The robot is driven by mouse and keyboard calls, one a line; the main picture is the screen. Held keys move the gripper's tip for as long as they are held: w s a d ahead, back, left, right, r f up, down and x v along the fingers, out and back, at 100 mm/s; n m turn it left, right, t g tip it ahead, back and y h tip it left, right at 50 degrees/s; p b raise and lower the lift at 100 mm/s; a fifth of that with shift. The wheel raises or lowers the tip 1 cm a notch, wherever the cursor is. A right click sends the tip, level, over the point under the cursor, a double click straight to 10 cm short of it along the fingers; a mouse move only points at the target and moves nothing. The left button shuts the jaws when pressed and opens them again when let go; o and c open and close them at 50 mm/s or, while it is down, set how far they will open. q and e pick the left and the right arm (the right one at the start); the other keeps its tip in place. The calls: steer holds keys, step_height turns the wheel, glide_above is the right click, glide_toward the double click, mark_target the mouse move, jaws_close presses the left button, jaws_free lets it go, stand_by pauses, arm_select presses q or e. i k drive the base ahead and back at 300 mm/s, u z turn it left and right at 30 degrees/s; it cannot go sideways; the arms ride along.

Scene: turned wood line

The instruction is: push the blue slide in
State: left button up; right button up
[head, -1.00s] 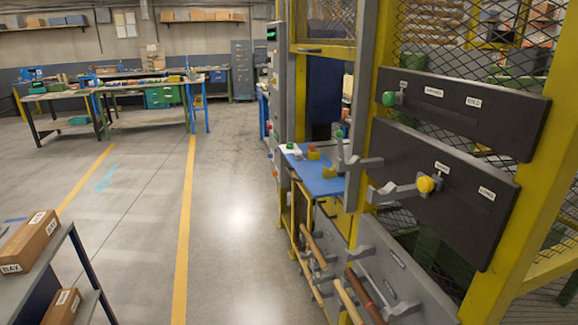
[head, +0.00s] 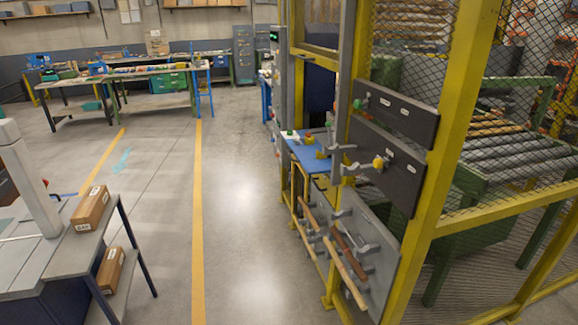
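A flat blue slide (head: 301,152) sticks out of the yellow-framed cell, right of the middle in the head view. A white block with a green top (head: 290,135) and a yellow block with a red top (head: 309,139) show at its far end. A yellow piece (head: 321,155) shows at its right side. Grey brackets partly cover its right edge, and I cannot tell how far it reaches inside. Neither of my grippers is in view.
Dark panels (head: 392,113) with green and yellow knobs and a rack of wooden bars (head: 345,272) line the cell's side. A grey shelf (head: 107,236) with brown boxes stands at left, beside a pale post (head: 27,188). The floor (head: 240,230) between is clear.

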mark_target(308, 153)
steer(key=z, duration=0.3)
steer(key=k, duration=0.15)
steer(key=u, duration=1.1)
steer(key=i, duration=3.45)
steer(key=z, duration=0.85)
